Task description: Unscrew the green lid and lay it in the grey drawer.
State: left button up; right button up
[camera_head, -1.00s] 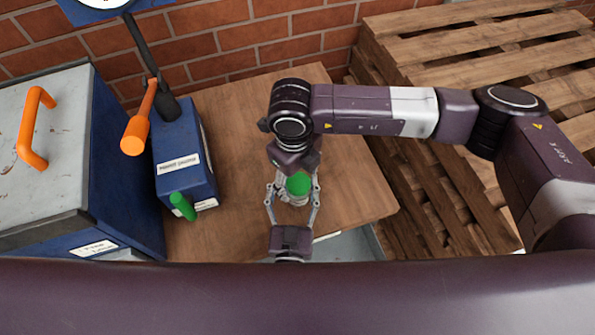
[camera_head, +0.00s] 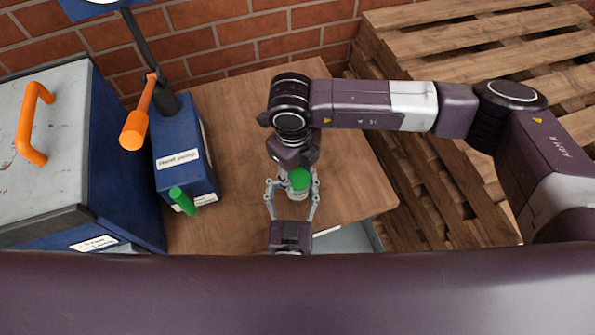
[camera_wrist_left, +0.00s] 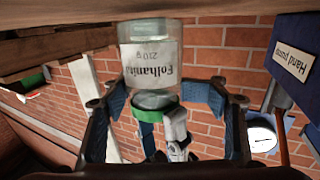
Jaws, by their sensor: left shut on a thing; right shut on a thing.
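A glass jar (camera_wrist_left: 151,60) with a white label stands upright on the wooden table; the left wrist view shows it upside down. The green lid (camera_head: 299,179) is at its top and shows as a green band in the left wrist view (camera_wrist_left: 148,115). I cannot tell how far it is unscrewed. My left gripper (camera_head: 292,190) is shut on the jar, one finger on each side. My right gripper (camera_head: 296,170) comes from above, shut on the lid; its fingertips are partly hidden. The grey drawer (camera_head: 350,239) shows partly below the table's front edge.
A blue hand pump (camera_head: 184,140) with an orange lever and green grip stands left of the jar. Left of it is a blue box (camera_head: 120,170) with a grey top and orange handle. Wooden pallets (camera_head: 480,60) lie right. The table (camera_head: 350,150) is clear around the jar.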

aim_at(298, 177)
jog(key=n, duration=0.5)
jog(key=shift+n, duration=0.3)
jog(key=n, duration=0.5)
jog(key=shift+a+n+y, duration=0.1)
jog(key=shift+n+y, duration=0.2)
jog(key=shift+n, duration=0.1)
jog(key=shift+r, duration=3.55)
pick_arm(q)
jog(key=o, duration=2)
jog(key=shift+c, duration=0.2)
